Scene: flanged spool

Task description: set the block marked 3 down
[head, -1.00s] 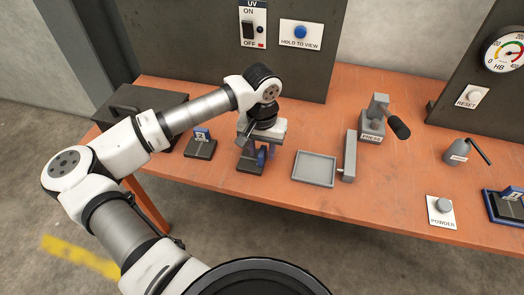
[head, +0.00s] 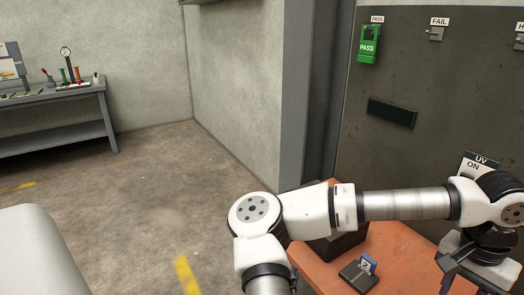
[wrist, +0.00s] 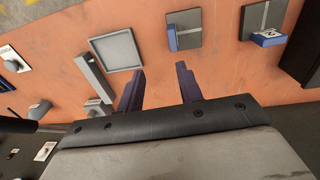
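My gripper (wrist: 158,88) is open in the wrist view, its two dark fingers apart with only bare orange tabletop between them. Beyond the fingertips, a dark stand (wrist: 186,24) lies on the table. A narrow blue piece (wrist: 172,40) shows at its left edge; no number is readable on it, so I cannot tell whether it is the block marked 3. Another stand holds a blue-edged block (wrist: 270,40). In the head view a blue block with a pale, hard-to-read face (head: 367,263) sits on a stand (head: 357,278).
In the head view a dark panel carries a green PASS tag (head: 368,45) and a FAIL hook (head: 436,33). A grey workbench (head: 55,105) stands far left.

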